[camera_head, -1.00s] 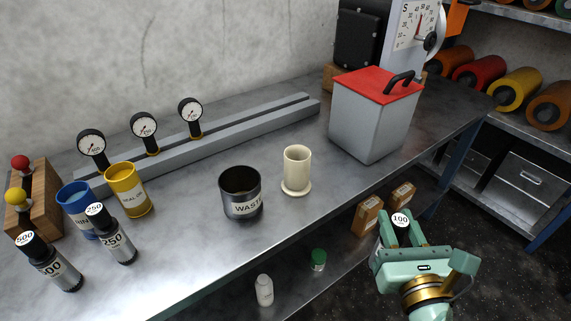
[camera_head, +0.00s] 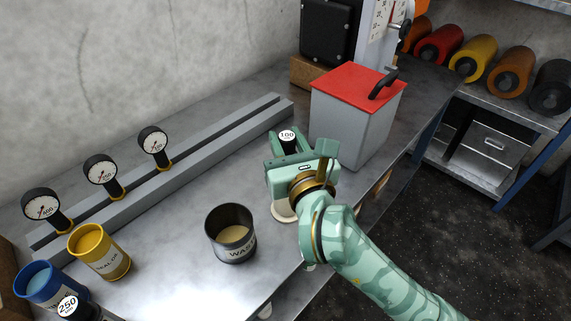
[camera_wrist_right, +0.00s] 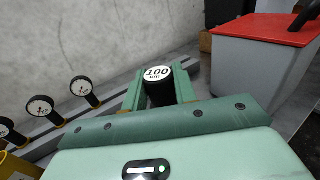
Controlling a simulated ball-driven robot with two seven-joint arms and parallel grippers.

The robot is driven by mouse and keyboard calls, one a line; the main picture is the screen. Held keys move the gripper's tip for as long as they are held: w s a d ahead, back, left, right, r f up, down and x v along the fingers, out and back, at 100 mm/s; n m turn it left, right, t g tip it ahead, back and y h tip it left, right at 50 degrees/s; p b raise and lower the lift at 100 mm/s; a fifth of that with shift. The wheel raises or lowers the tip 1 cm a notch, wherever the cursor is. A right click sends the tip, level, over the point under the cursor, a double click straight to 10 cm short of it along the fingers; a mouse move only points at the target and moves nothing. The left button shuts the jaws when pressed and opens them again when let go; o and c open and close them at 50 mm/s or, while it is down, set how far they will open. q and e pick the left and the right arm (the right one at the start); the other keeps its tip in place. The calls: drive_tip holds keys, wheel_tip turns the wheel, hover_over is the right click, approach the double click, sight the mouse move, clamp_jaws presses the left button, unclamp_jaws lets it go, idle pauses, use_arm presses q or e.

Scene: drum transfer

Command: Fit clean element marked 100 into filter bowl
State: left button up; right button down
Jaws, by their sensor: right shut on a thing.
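My right gripper (camera_head: 290,143) is shut on the black element marked 100 (camera_head: 287,134) and holds it upright. Its white-labelled top also shows between the fingers in the right wrist view (camera_wrist_right: 158,74). The cream filter bowl (camera_head: 283,212) stands on the bench. Only part of its round foot shows, because my right gripper and wrist cover the rest in the head view. The element is in line with the bowl in that view, but I cannot tell whether it is above it or inside it. My left gripper is not in view.
A black WASTE pot (camera_head: 231,233) stands left of the bowl. A grey box with a red lid (camera_head: 352,122) stands close on the right. A grey rail (camera_head: 170,175) with gauges runs behind. Yellow (camera_head: 99,252) and blue (camera_head: 45,287) pots and a 250 element (camera_head: 69,308) are at left.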

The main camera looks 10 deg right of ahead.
wheel_tip(320, 180, down, 5)
drive_tip(key=shift+r+b, duration=0.2)
drive_tip(key=shift+b, duration=0.85)
drive_tip(key=shift+r, duration=0.15)
drive_tip(key=c, duration=1.1)
unclamp_jaws()
drive_tip(key=shift+s, duration=0.25)
drive_tip(key=s, duration=0.4)
drive_tip(key=s+p, duration=0.1)
drive_tip(key=s, duration=0.6)
drive_tip(key=shift+s+d, duration=0.3)
drive_tip(key=shift+d, duration=0.05)
